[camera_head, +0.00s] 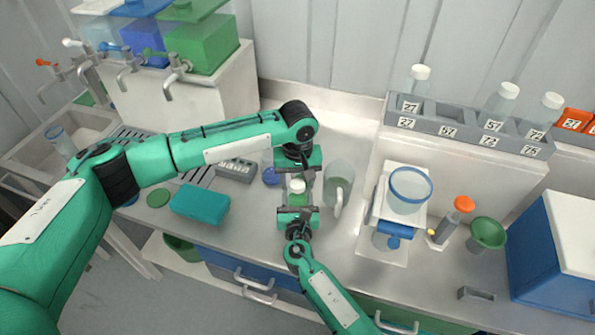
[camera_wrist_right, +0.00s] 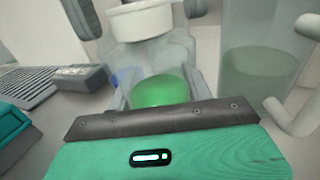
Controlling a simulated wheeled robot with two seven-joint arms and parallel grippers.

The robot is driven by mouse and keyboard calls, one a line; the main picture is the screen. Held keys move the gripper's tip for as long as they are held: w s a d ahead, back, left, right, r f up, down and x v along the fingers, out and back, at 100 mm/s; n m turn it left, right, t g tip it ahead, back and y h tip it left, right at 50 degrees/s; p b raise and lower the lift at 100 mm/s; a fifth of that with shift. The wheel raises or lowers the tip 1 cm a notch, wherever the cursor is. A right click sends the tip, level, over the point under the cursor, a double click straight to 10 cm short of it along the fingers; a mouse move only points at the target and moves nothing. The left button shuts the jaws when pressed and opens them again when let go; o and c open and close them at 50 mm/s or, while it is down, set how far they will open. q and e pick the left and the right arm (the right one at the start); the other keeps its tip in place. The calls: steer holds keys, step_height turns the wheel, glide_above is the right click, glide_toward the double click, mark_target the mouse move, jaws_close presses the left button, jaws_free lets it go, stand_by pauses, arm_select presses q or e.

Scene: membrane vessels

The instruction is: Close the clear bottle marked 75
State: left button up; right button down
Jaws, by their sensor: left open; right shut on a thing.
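A clear bottle (camera_wrist_right: 158,70) with green liquid stands upright in my right gripper (camera_head: 297,208), which is shut on it. No number is readable on it. A white cap (camera_wrist_right: 140,20) is at the bottle's mouth; it also shows in the head view (camera_head: 297,186). I cannot tell whether it is screwed tight. My left gripper (camera_head: 297,178) is open at the cap from behind, its dark finger pads to either side of the cap and apart from it in the right wrist view.
A clear handled jug (camera_head: 338,188) with green liquid stands close to the right of the bottle. A grey numbered rack (camera_head: 466,128) holds several white-capped bottles. A teal box (camera_head: 200,204) and a grey block (camera_head: 236,170) lie left. A balance-like device (camera_head: 400,215) stands right.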

arm_select(q)
steer(key=shift+f, duration=0.1)
steer(key=c, duration=1)
steer(key=m, duration=0.5)
steer(key=shift+m, duration=0.3)
steer(key=m, duration=1)
steer(key=shift+m, duration=0.4)
steer(key=m, duration=0.5)
steer(key=shift+m, duration=0.4)
steer(key=o, duration=1.1)
